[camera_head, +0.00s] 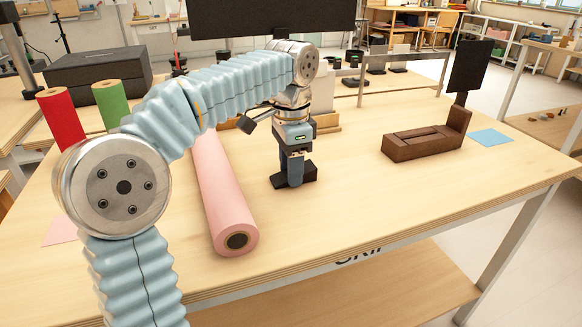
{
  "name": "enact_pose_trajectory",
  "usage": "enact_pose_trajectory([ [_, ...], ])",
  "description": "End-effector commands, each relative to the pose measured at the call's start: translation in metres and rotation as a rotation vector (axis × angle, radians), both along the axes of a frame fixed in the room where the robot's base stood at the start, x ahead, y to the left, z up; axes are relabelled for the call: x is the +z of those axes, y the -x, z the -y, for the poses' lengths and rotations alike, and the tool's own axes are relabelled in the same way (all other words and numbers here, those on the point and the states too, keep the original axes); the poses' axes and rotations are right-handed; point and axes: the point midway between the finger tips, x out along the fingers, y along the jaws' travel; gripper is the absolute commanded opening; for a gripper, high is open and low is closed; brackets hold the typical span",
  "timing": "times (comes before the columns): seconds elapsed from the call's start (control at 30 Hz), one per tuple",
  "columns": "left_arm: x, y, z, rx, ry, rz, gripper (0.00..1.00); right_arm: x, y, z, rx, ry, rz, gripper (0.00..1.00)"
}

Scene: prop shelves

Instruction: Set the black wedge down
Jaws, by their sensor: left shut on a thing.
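My left arm comes in from the left and reaches over the table (340,235). My left gripper (295,178) points down at the middle of the table and is shut on the black wedge (308,174). The wedge is at or very close to the tabletop; I cannot tell whether it touches. The gripper hides part of it. My right gripper is not in view.
A pink roll (222,195) lies just left of the gripper. A brown wooden block (428,138) and a blue sheet (490,137) are at the right. Red (61,118) and green (109,103) rolls stand by a black box (98,75). The front right tabletop is clear.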

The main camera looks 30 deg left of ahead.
Motion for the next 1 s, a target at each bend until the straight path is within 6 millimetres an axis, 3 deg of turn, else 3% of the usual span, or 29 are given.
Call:
enact_pose_trajectory([
  [0.23,-0.003,0.0,0.0,0.0,-0.001,-0.001,0.11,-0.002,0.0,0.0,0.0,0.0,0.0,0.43],
  [0.27,-0.002,0.0,0.0,0.0,0.0,0.0,0.46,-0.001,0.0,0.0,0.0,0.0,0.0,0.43],
  [0.4,-0.002,0.0,0.0,0.0,-0.001,-0.001,0.67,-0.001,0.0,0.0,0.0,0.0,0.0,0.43],
  [0.77,0.005,0.0,0.0,0.0,-0.001,0.001,0.67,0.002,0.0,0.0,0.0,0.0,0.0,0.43],
  [1.0,0.055,-0.001,0.001,0.0,0.0,0.003,0.67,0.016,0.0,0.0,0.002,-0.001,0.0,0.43],
])
